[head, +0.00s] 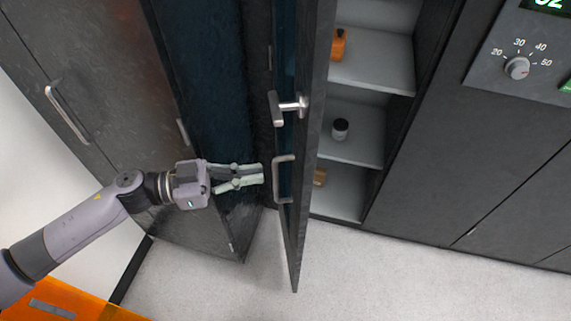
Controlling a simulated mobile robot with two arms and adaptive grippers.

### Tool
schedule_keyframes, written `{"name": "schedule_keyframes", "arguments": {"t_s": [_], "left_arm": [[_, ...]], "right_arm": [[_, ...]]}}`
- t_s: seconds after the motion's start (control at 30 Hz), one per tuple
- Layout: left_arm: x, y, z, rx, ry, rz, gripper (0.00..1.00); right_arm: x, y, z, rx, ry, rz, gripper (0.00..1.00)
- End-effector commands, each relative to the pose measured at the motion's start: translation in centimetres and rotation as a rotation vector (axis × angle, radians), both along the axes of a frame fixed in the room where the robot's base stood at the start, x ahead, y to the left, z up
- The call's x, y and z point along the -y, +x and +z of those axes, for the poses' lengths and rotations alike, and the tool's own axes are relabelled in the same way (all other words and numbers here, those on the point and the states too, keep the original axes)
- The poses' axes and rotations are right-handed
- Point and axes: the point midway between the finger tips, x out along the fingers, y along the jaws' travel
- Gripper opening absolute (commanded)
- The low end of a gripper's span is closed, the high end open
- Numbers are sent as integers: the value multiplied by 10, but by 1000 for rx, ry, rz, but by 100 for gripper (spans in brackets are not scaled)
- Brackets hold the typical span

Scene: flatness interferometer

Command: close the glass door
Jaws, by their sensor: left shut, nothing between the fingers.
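The glass door (301,150) stands open in the middle of the head view, seen almost edge-on, with a dark frame. It has a silver latch handle (289,106) and a pale pull handle (283,178) below it. My left gripper (261,174) is shut and empty. Its fingertips are just left of the pull handle; I cannot tell whether they touch the door. My right gripper is not in view.
The open cabinet has grey shelves (372,66) holding an orange bottle (338,45) and a dark jar with a white label (340,130). A control panel with a dial (517,68) is at the upper right. The pale floor (400,275) is clear in front.

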Motion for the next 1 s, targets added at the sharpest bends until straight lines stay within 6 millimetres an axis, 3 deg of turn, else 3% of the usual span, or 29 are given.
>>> {"name": "schedule_keyframes", "arguments": {"t_s": [0.2, 0.4, 1.0], "left_arm": [[43, 7, 4, 0, -3, 0, 0], [64, 11, 1, 0, -1, 1, 0], [73, 12, 2, 0, -1, 10, 0]], "right_arm": [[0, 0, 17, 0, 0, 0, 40], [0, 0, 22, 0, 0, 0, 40], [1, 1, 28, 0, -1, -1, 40]]}}
